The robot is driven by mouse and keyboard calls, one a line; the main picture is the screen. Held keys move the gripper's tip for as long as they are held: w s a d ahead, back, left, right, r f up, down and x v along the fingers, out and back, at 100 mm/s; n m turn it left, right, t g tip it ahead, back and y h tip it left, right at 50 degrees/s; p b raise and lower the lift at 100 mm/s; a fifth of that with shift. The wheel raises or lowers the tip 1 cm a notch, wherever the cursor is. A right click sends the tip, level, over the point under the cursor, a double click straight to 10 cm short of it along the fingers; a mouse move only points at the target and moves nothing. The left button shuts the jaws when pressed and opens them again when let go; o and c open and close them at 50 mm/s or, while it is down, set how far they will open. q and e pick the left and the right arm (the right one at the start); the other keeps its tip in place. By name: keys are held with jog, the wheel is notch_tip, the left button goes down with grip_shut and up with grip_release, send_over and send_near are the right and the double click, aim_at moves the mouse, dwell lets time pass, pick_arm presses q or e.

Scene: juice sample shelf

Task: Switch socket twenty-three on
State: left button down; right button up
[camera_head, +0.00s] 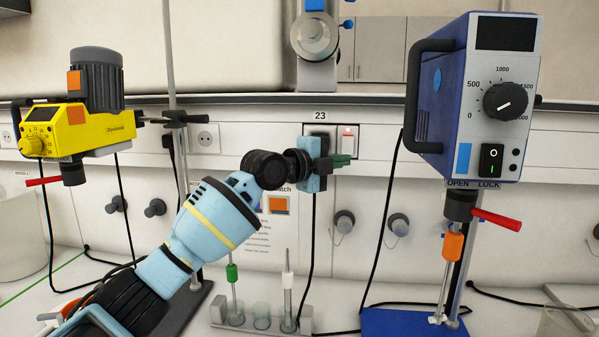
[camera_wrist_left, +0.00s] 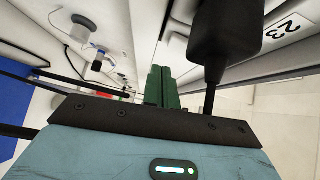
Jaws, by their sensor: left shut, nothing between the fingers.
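The number 23 label (camera_head: 320,115) is on the wall rail, above a socket with a white rocker switch (camera_head: 348,141) that has a reddish strip at its top. My left gripper (camera_head: 343,160) is in front of the socket, its green fingers shut and empty, overlapping the switch's lower edge. I cannot tell whether they touch it. The gripper partly hides the socket. In the left wrist view the shut fingers (camera_wrist_left: 163,88) lie beside a black plug (camera_wrist_left: 226,40) with a cable, and the 23 label (camera_wrist_left: 282,31) is at upper right. The switch is not clearly visible there.
A blue stirrer (camera_head: 465,95) stands to the right and a yellow one (camera_head: 75,128) to the left. A tube rack (camera_head: 218,313) stands on the bench below my arm. Black cables hang along the wall, one directly below socket 23.

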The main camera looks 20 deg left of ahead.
pick_arm(q)
jog(key=f+v, duration=0.1)
jog(key=v, duration=0.9)
jog(key=shift+s+f+b, duration=0.4)
jog(key=shift+s, duration=0.1)
jog(key=shift+d, duration=0.1)
